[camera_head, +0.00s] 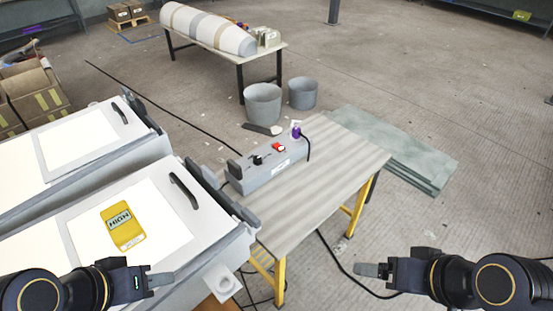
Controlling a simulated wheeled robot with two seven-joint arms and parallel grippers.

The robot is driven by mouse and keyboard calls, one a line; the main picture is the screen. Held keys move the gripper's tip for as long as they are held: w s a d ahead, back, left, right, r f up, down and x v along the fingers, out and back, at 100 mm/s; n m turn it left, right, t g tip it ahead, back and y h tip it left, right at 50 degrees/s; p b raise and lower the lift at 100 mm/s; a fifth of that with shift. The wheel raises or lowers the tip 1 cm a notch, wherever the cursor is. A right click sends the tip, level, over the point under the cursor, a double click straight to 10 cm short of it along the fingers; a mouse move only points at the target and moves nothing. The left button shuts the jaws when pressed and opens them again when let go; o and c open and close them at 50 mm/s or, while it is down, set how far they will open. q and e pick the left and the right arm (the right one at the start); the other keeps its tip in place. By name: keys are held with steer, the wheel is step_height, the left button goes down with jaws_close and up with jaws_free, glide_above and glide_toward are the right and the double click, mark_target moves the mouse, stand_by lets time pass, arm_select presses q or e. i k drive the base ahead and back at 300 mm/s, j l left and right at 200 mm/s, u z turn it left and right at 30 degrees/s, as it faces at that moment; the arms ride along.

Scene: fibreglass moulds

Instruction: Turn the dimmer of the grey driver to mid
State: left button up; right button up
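The grey driver (268,168) is a long grey box on the narrow bench, right of the white panels. A black knob (257,159), which looks like its dimmer, sits on top toward the left end; its setting is too small to read. A red switch (279,147) is near the middle of the box, and a purple part (296,132) at the far end. My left gripper (162,280) is over the near white panel, left of and nearer than the driver. My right gripper (368,270) is over the floor, right of the bench. Both are apart from the driver; their finger gaps cannot be seen.
The bench (335,165) has a bare striped top and yellow legs. A yellow card (123,226) lies on the near white panel (85,235). Black handles (184,190) stick up there. Grey buckets (262,103) stand behind the bench. Black cables cross the floor.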

mark_target(257, 160)
steer(key=i+l, duration=0.15)
steer(key=l, duration=0.2)
steer(key=i+l, duration=0.1)
steer(key=l, duration=0.25)
steer(key=i+l, duration=0.15)
steer(key=l, duration=0.2)
steer(key=i+l, duration=0.1)
steer(key=l, duration=0.25)
steer(key=i+l, duration=0.15)
steer(key=l, duration=0.2)
steer(key=i+j, duration=0.1)
steer(key=i, duration=0.55)
